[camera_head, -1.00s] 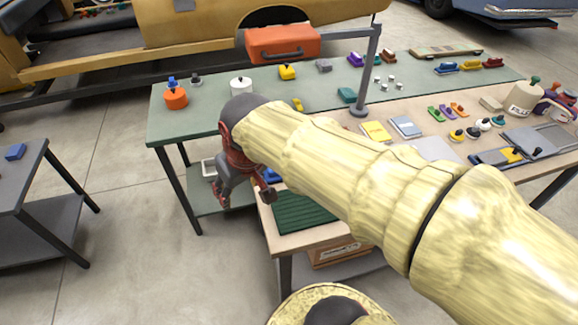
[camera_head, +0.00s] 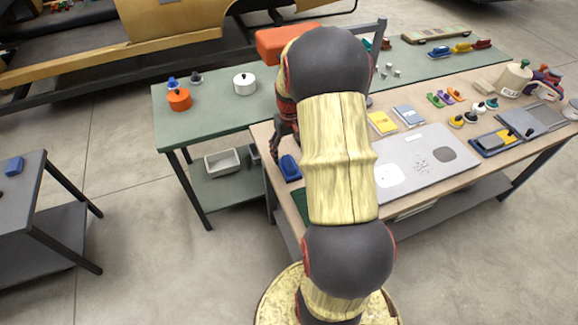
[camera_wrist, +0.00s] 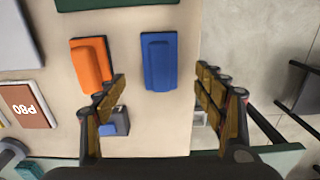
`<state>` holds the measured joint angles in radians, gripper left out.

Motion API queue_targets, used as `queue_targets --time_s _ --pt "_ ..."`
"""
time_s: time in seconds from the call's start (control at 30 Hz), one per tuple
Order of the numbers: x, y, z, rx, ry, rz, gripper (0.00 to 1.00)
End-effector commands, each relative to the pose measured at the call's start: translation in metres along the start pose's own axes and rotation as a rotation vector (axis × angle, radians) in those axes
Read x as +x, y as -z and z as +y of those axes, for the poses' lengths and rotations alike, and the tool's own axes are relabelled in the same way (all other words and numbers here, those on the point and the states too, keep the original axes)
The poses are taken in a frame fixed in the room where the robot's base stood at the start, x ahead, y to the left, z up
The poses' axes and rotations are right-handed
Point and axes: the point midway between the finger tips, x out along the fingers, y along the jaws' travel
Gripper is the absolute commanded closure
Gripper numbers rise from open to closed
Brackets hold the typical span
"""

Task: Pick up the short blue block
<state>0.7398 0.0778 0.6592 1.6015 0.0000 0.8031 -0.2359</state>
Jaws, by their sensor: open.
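A blue block (camera_head: 289,168) with a raised narrower top lies on the wooden table near its left edge. In the wrist view this blue block (camera_wrist: 159,61) lies beyond the fingertips, roughly centred between them, not touched. My gripper (camera_wrist: 161,78) is open and empty above the table. In the head view my gripper (camera_head: 281,140) shows behind the blue block, partly hidden by my arm. An orange block (camera_wrist: 91,63) of similar shape lies left of the blue one. A second small blue block (camera_head: 14,165) sits on the grey side table at far left.
A small grey-blue piece (camera_wrist: 115,122) lies by the left finger. A brown P80 sheet (camera_wrist: 27,106) lies further left. A dark green mat (camera_wrist: 115,3) is beyond the blocks. The table edge drops to floor on the wrist view's right. A green table (camera_head: 215,115) stands behind.

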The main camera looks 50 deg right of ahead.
Motion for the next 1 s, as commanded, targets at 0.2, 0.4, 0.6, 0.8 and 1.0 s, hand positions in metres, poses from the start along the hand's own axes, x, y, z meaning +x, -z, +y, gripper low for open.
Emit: queue_targets --time_s 0.2,0.4,0.6,0.8,1.0 --pt "0.023 0.000 0.000 0.000 0.000 -0.002 0.30" --pt "0.042 0.002 -0.001 -0.001 0.000 -0.002 0.30" --pt "0.070 0.003 -0.001 0.000 0.000 -0.001 0.30" --pt "0.072 0.004 -0.001 0.000 0.000 0.001 0.30" --pt "0.072 0.003 -0.001 0.000 0.000 0.000 0.38"
